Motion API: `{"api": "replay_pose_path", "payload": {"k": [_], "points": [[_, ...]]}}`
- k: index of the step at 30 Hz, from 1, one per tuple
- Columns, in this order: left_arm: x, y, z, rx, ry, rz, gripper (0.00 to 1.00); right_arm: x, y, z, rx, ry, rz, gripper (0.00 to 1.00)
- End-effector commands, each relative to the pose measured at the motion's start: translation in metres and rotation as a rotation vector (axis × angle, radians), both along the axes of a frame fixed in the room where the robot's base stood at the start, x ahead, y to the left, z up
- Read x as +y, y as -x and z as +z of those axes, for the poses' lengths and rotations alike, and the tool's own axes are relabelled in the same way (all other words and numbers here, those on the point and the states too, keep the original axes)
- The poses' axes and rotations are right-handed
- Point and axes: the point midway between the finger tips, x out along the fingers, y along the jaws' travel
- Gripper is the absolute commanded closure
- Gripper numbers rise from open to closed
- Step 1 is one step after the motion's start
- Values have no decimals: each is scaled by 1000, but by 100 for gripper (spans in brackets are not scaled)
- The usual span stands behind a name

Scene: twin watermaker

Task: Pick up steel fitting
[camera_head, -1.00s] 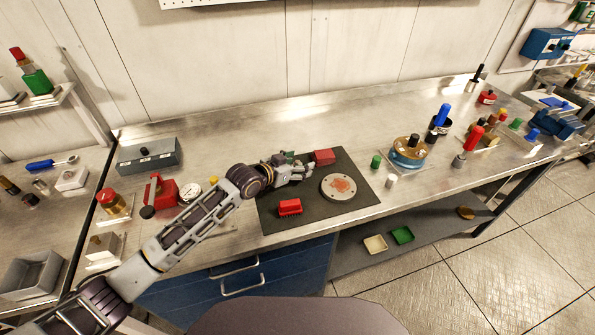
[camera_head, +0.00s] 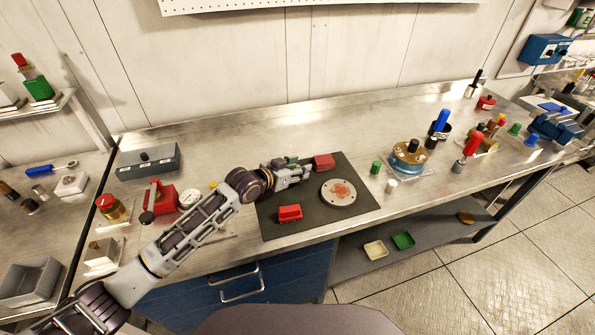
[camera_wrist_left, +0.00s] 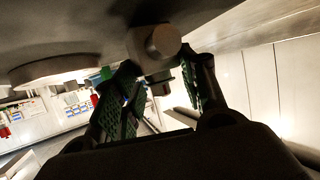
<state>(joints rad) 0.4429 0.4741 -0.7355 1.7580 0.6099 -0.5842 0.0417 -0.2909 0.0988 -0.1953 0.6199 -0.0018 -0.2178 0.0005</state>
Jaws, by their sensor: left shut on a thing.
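My left gripper (camera_head: 308,170) is low over the dark mat (camera_head: 285,232), just left of the red block (camera_head: 323,162) at the mat's back edge. In the left wrist view its green-padded fingers (camera_wrist_left: 166,88) stand on either side of a grey, rounded metal piece, which looks like the steel fitting (camera_wrist_left: 155,45). The gripper is shut on it. The fingers hide the fitting in the head view, and I cannot tell whether it still touches the mat. My right gripper is not in view.
A round plate (camera_head: 338,192) with a reddish patch lies on the mat, right of the gripper. A red brush-like block (camera_head: 290,213) is nearer the front edge. Green (camera_head: 375,167) and white (camera_head: 391,186) small cylinders stand right of the mat. The bench behind is clear.

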Motion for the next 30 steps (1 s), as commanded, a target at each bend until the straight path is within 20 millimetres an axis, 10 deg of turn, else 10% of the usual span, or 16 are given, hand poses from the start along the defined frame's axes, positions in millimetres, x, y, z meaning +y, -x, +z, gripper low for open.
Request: {"api": "replay_pose_path", "payload": {"k": [18,30], "points": [[0,-1,81,-5,2,0,92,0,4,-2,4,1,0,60],[0,0,96,-2,1,0,92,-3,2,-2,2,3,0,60]]}}
